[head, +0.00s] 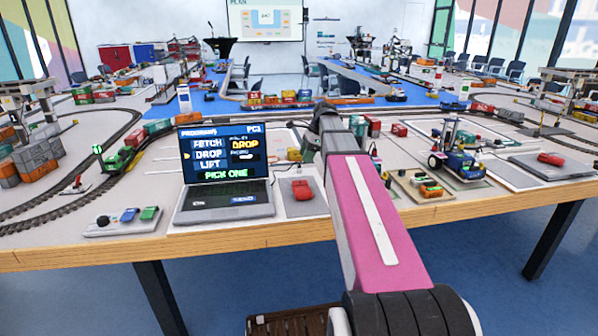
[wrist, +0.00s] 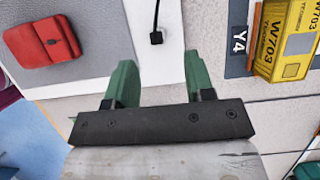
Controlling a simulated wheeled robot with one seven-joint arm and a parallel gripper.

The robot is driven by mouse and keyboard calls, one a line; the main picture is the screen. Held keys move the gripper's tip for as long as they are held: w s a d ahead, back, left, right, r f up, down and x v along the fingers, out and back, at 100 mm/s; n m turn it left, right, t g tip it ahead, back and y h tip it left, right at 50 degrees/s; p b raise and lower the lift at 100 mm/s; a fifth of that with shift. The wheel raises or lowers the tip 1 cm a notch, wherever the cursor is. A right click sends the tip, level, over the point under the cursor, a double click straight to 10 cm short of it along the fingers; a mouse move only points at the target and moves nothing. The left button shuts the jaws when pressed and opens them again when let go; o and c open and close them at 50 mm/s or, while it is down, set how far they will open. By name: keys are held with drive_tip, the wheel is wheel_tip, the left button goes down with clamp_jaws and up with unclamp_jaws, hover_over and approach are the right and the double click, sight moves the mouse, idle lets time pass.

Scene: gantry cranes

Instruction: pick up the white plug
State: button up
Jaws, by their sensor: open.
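I cannot make out a white plug in either view. In the wrist view a small black plug-like cable end (wrist: 156,38) lies on the pale surface, with a thin dark cable running up out of the picture. My gripper (wrist: 160,77) has two green fingers set wide apart, with nothing between them. The black cable end shows between and beyond the fingertips, apart from both. In the head view my pink arm hides most of the gripper and the table spot around it.
A red mouse-like object (wrist: 42,41) lies left of my gripper and a yellow W703 container (wrist: 288,40) lies right. A laptop (head: 224,175) stands left of my arm. A blue wheeled vehicle (head: 458,158) stands right. The table's wooden front edge (head: 90,252) runs below.

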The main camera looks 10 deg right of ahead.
sight(300, 166)
drive_tip(key=shift+a+x, duration=0.15)
drive_tip(key=shift+x, duration=1.15)
drive_tip(key=shift+a+x, duration=0.1)
drive_tip(key=shift+x, duration=1.25)
drive_tip(key=shift+s+r, duration=0.1)
drive_tip(key=shift+s, duration=0.05)
clamp_jaws()
